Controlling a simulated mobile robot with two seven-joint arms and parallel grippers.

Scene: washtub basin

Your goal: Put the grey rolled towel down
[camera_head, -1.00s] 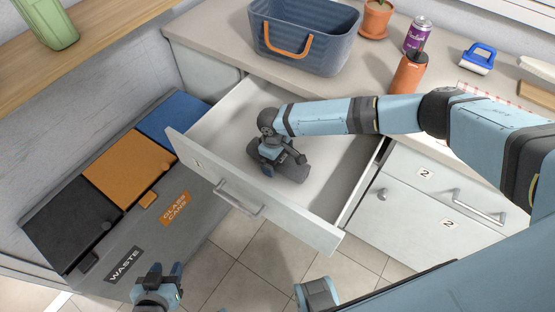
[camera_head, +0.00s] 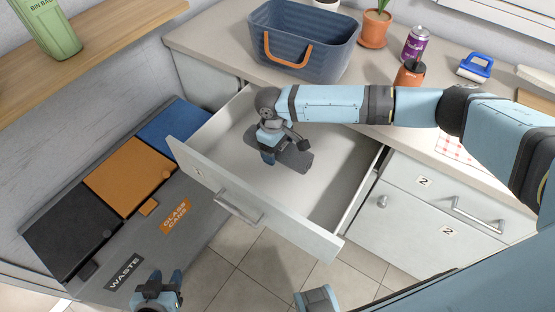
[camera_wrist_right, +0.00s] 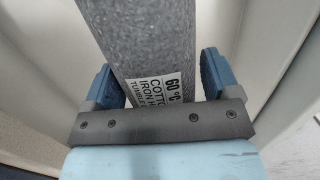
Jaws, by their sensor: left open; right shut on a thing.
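The grey rolled towel (camera_head: 295,160) is inside the open drawer (camera_head: 332,195), over its floor. In the right wrist view the towel (camera_wrist_right: 150,45) has a white care label (camera_wrist_right: 165,88) on it and runs away from me between the two blue fingers. My right gripper (camera_head: 272,147) reaches down into the drawer and is shut on the towel; it also shows in the right wrist view (camera_wrist_right: 157,80). I cannot tell whether the towel touches the drawer floor. My left gripper (camera_head: 158,285) is open and empty, low at the left, outside the drawer.
Waste bins with black, orange and blue lids (camera_head: 128,172) stand left of the drawer. A blue-grey basket (camera_head: 305,45), potted plant (camera_head: 373,30), purple can (camera_head: 415,43) and orange-brown bottle (camera_head: 409,74) stand on the counter (camera_head: 218,42). The drawer's right part is clear.

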